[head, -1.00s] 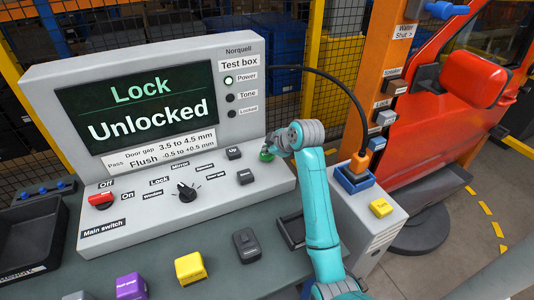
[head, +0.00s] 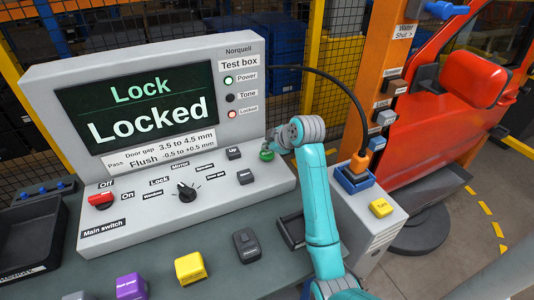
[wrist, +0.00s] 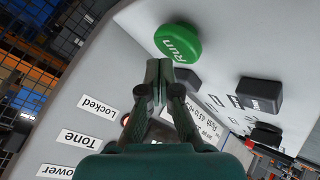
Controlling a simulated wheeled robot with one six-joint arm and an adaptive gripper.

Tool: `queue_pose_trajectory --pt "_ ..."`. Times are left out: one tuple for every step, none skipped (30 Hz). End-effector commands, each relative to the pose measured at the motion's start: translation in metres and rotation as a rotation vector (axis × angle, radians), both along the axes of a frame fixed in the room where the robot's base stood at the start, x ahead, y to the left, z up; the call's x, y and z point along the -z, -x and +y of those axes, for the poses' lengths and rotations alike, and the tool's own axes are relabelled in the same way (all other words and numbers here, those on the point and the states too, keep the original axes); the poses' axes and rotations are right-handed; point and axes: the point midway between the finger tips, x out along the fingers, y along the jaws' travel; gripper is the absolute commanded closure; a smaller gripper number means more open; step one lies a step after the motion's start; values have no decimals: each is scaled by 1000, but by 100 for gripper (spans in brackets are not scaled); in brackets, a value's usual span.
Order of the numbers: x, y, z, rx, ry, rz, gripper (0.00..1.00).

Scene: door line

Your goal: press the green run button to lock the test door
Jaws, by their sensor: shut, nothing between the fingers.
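The green run button (head: 267,155) sits at the right end of the test box's sloped panel. It shows large in the wrist view (wrist: 178,43), marked "Run". My gripper (wrist: 159,66) is shut and empty, its fingertips just beside the button's lower edge in that picture; I cannot tell if they touch it. In the head view my gripper (head: 275,146) is at the button and partly hides it. The test box screen (head: 137,107) reads "Lock" and "Locked". The Locked lamp (head: 232,114) is lit red and the Power lamp is lit. The red test door (head: 425,110) stands at the right.
The selector knob (head: 186,191), the red main switch (head: 102,200) and small dark buttons (head: 234,153) share the panel. A yellow block (head: 190,268) and a purple block (head: 131,286) stand in front. A black cable arches behind my arm to a blue socket (head: 355,180).

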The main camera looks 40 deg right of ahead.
Motion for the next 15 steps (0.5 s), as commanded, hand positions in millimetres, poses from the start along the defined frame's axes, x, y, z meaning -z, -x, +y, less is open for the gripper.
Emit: queue_pose_trajectory --pt "-2 0 0 0 0 0 100" --pt "-2 0 0 -1 -1 1 100" --pt "-3 0 0 -1 -1 1 100" --pt "-3 0 0 -1 -1 1 100" --pt "-3 0 0 -1 -1 1 100" --pt "-3 0 0 -1 -1 1 100" --pt "-3 0 0 -1 -1 1 100" --pt "-3 0 0 -1 -1 1 100" --pt "-3 0 0 -1 -1 1 100" --pt "-3 0 0 -1 -1 1 100" --pt "-3 0 0 -1 -1 1 100" --pt "-4 0 0 0 0 0 100" --pt "-5 0 0 0 0 0 100" --pt "-7 0 0 -1 0 -1 100" --pt "-10 0 0 0 0 -1 100"
